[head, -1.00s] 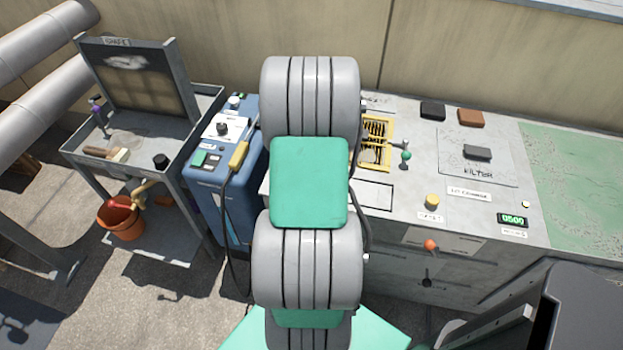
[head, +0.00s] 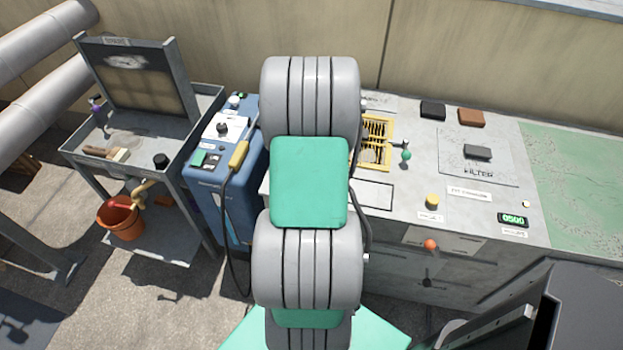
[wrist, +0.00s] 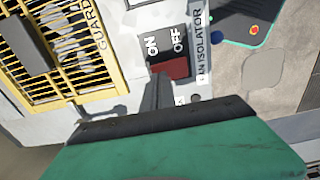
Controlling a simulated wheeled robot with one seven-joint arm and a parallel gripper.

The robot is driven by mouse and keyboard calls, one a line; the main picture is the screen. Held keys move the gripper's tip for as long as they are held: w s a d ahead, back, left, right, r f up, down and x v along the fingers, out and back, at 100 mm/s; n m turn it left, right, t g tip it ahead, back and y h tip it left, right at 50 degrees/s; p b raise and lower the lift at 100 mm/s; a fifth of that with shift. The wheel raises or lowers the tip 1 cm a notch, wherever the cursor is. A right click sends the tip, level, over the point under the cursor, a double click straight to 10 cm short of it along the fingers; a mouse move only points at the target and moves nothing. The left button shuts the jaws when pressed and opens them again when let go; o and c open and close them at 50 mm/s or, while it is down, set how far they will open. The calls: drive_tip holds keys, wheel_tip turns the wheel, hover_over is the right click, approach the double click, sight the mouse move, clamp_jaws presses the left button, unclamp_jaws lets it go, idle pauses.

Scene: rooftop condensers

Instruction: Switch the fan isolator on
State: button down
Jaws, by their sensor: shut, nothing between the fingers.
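The fan isolator shows in the wrist view as a panel with a cut-off label (wrist: 200,50) reading "ISOLATOR". Beside it is a dark switch plate marked ON and OFF, with a dark red switch part (wrist: 172,68) below the words. I cannot tell which position the switch is in. My gripper (wrist: 160,92) is shut and empty, its grey fingers close to the red part and overlapping its edge in the picture. Whether they touch is unclear. In the head view my arm hides the isolator and the gripper.
A yellow guard grille (wrist: 62,55) lies left of the isolator; it also shows in the head view (head: 388,150). A green-knobbed lever (head: 406,155), yellow button (head: 432,201) and orange knob (head: 430,245) are further right. A blue cabinet (head: 222,190) stands left of my arm.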

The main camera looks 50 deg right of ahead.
drive_tip(key=shift+f+b, duration=0.5)
drive_tip(key=shift+f, duration=0.35)
idle(0.3)
drive_tip(key=shift+r+p, duration=2.6)
drive_tip(key=shift+r, duration=1)
drive_tip(key=shift+f, duration=0.1)
